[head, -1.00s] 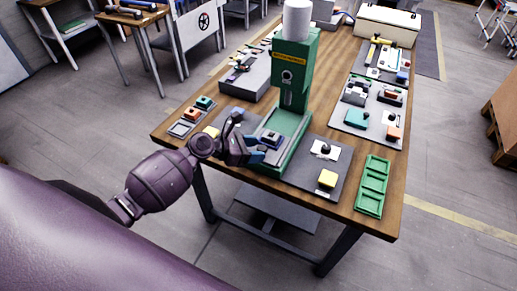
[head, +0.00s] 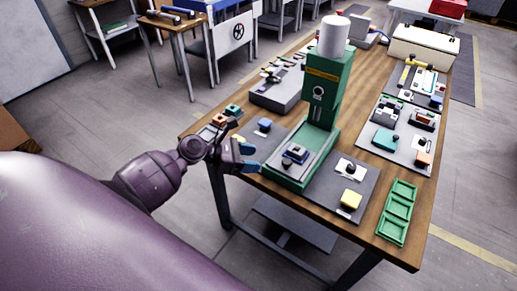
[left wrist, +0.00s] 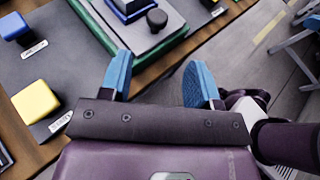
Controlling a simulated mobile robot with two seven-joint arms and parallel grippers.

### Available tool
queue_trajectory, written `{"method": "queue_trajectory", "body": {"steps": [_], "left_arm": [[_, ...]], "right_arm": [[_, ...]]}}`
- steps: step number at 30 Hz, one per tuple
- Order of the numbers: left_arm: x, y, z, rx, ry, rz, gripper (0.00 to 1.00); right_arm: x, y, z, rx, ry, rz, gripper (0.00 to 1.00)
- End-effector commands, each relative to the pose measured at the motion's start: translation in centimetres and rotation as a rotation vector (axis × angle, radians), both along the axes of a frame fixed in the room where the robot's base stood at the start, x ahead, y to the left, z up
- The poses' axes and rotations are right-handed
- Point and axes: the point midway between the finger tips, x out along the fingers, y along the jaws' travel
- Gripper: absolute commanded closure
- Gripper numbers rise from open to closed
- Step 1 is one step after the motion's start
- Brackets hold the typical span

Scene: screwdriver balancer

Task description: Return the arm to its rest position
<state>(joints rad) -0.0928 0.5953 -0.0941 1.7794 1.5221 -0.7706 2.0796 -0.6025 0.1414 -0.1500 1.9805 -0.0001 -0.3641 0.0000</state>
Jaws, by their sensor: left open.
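My left gripper (head: 248,156) is open, with its two blue fingertips apart and nothing between them. In the head view it is at the near left edge of the wooden table (head: 200,133), left of the green press (head: 323,98). In the left wrist view the open fingers (left wrist: 158,80) have the table edge and grey floor between and beyond them. A dark and blue part (head: 295,153) sits on the press's green base, apart from the fingers. My right gripper is in neither view.
A yellow button (head: 350,200) and a blue button (head: 264,124) flank the press on grey plates. A green tray (head: 397,213) lies at the near right corner. Small parts lie on a grey mat (head: 405,150). The floor left of the table is open.

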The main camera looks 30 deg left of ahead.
Motion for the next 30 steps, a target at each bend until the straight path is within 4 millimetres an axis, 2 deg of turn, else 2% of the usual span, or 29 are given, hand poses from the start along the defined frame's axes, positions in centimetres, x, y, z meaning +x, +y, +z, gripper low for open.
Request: {"method": "queue_trajectory", "body": {"steps": [8,14,24,30], "left_arm": [[0.0,0.0,0.0,0.009,-0.009,-0.005,0.44],[0.3,0.3,-0.1,0.156,-0.161,-0.069,0.44],[1.8,1.8,-0.5,0.882,-0.671,-0.288,0.44],[1.4,1.9,-1.5,1.354,-0.922,-0.465,0.44]], "right_arm": [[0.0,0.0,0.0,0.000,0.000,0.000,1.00],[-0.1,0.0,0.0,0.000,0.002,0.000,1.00],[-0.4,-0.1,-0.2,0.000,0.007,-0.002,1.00],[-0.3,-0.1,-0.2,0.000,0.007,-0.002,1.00]]}}
